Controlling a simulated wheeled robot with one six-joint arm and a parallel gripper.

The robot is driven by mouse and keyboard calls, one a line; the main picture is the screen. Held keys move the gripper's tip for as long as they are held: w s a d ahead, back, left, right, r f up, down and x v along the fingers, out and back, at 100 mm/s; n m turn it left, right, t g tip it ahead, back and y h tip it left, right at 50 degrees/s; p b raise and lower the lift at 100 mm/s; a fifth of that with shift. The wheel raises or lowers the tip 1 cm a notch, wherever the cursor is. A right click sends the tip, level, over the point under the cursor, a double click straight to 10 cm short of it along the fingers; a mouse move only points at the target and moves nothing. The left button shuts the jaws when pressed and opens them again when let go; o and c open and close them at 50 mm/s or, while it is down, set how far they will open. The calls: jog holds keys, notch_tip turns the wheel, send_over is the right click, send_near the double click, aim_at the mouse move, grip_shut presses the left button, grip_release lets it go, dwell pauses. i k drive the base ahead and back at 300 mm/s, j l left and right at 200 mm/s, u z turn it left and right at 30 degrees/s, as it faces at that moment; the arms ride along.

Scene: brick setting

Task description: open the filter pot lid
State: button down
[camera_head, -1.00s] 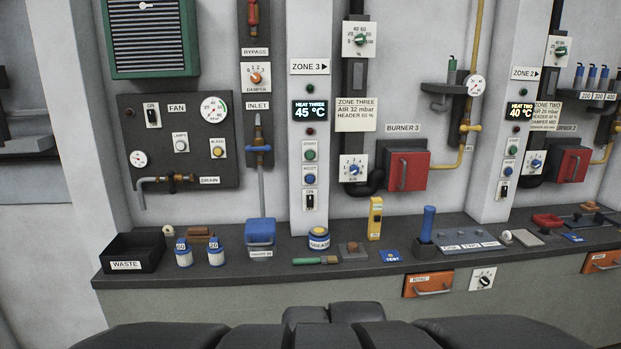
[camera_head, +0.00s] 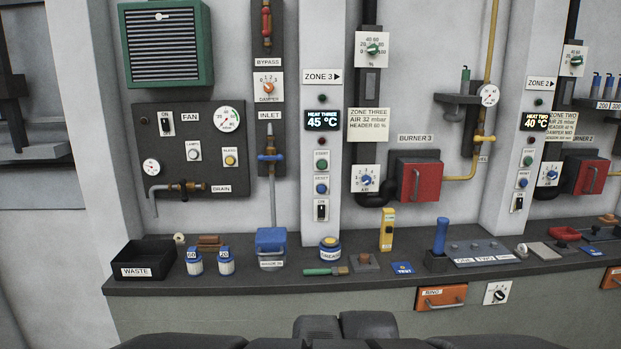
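The likely filter pot is a small box with a blue lid (camera_head: 271,239) on the bench at the foot of the inlet pipe. Its pale lower front carries a label (camera_head: 271,264) too small to read surely. The lid sits down on the box and looks shut. The grey pipe (camera_head: 273,195) comes down from the blue inlet valve (camera_head: 271,157) to the lid's top or just behind it; I cannot tell which. My gripper is not in view. Dark parts of my own body fill the bottom edge.
Left of the pot stand two blue-capped bottles (camera_head: 226,262) and a black waste bin (camera_head: 148,262). Right of it are a grease tin (camera_head: 330,250), a green-handled brush (camera_head: 322,271) and a yellow device (camera_head: 387,229). The bench front (camera_head: 250,287) before the pot is clear.

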aim_at(269, 242)
jog(key=i+j+z, duration=0.35)
jog(key=i+j, duration=0.4)
